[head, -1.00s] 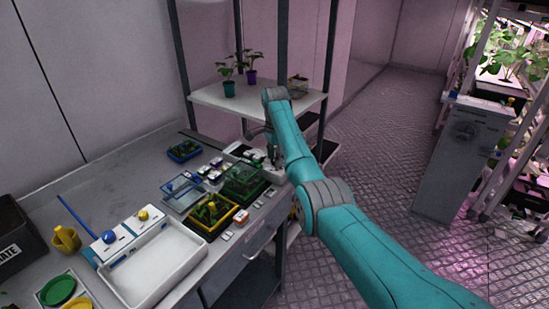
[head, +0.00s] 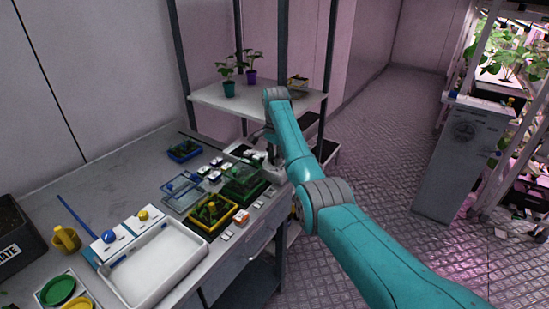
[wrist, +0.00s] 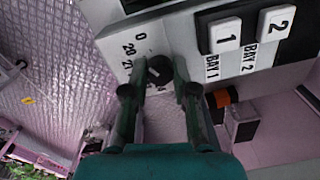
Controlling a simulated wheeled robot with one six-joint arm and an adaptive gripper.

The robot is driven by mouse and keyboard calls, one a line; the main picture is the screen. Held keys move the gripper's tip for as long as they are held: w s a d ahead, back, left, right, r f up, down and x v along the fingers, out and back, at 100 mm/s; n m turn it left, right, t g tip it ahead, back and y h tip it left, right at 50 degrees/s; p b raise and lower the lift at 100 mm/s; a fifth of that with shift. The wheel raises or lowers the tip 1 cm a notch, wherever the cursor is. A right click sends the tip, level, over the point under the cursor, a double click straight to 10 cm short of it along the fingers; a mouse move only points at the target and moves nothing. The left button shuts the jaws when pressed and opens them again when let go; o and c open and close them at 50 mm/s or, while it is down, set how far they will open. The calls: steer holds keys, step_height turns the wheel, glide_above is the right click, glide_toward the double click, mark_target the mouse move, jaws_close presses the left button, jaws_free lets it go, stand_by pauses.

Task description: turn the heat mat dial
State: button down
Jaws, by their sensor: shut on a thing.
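The heat mat dial (wrist: 159,69) is a small dark round knob on a pale panel in the wrist view. Numbers 0 and 20 are printed beside it, with another number partly covered. My gripper (wrist: 160,88) has its two fingers on either side of the knob and is shut on it. In the head view my gripper (head: 272,152) is at the bench's far right end, mostly hidden by my arm, and the dial cannot be made out there.
Switches labelled BAY 1 (wrist: 223,36) and BAY 2 (wrist: 276,25) sit right of the dial. A green tray (head: 243,181), a yellow tray (head: 211,216) and several small labelled blocks crowd the bench. A shelf (head: 220,101) with potted seedlings stands behind. Open floor lies right.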

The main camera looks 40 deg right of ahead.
steer(key=n, duration=1.3)
steer(key=shift+n, duration=0.4)
steer(key=n, duration=1.2)
steer(key=shift+n, duration=0.4)
steer(key=c, duration=0.9)
jaws_free()
